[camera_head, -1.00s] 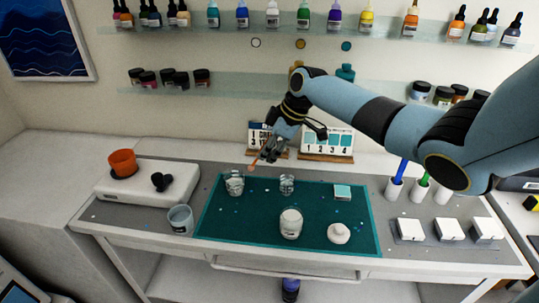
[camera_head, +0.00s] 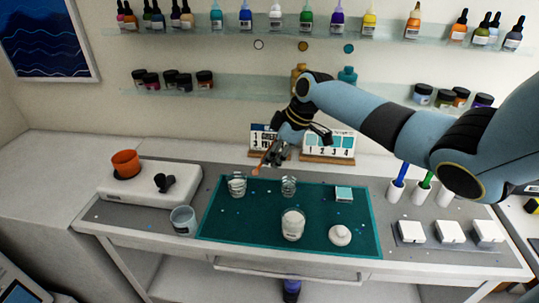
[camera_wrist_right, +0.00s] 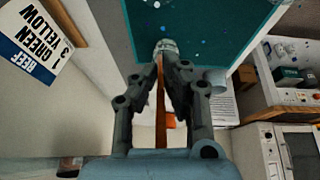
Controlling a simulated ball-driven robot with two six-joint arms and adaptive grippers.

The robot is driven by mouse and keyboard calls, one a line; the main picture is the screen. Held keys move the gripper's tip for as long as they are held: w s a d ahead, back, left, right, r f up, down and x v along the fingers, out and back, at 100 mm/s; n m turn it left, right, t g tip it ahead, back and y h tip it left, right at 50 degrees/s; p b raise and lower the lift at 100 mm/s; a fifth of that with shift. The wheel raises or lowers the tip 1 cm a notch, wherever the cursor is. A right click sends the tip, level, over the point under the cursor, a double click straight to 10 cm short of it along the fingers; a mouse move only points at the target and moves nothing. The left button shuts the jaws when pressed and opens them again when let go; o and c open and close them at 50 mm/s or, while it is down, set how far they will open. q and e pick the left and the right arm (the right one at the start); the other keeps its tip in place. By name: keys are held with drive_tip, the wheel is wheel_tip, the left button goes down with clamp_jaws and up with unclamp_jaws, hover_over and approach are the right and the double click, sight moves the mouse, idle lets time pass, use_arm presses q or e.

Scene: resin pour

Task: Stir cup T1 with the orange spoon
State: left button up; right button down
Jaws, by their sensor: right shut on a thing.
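My right gripper (camera_head: 272,158) is shut on the orange spoon (camera_head: 262,164) and holds it above the back edge of the teal mat. The spoon's lower end points down and left, toward the gap between two small clear cups, the left one (camera_head: 237,185) and the right one (camera_head: 289,186). The spoon looks clear of both. I cannot read which cup is T1. In the right wrist view the orange spoon (camera_wrist_right: 160,105) lies between the fingers, and a clear cup (camera_wrist_right: 165,45) shows beyond the fingertips, partly hidden. My left gripper is out of view.
On the teal mat (camera_head: 255,235) stand a larger white-filled cup (camera_head: 293,225) and a white round item (camera_head: 340,235). A grey cup (camera_head: 183,221) stands left of the mat. Behind the gripper are a label card (camera_head: 262,138) and a numbered card stand (camera_head: 328,146).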

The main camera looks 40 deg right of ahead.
drive_tip(key=shift+w+a, duration=0.15)
drive_tip(key=shift+w, duration=0.25)
drive_tip(key=shift+v, duration=1.35)
drive_tip(key=v, duration=0.5)
drive_tip(key=shift+s+d+r, duration=0.1)
drive_tip(key=shift+s+d, duration=0.1)
drive_tip(key=shift+s, duration=0.1)
drive_tip(key=shift+r, duration=2.5)
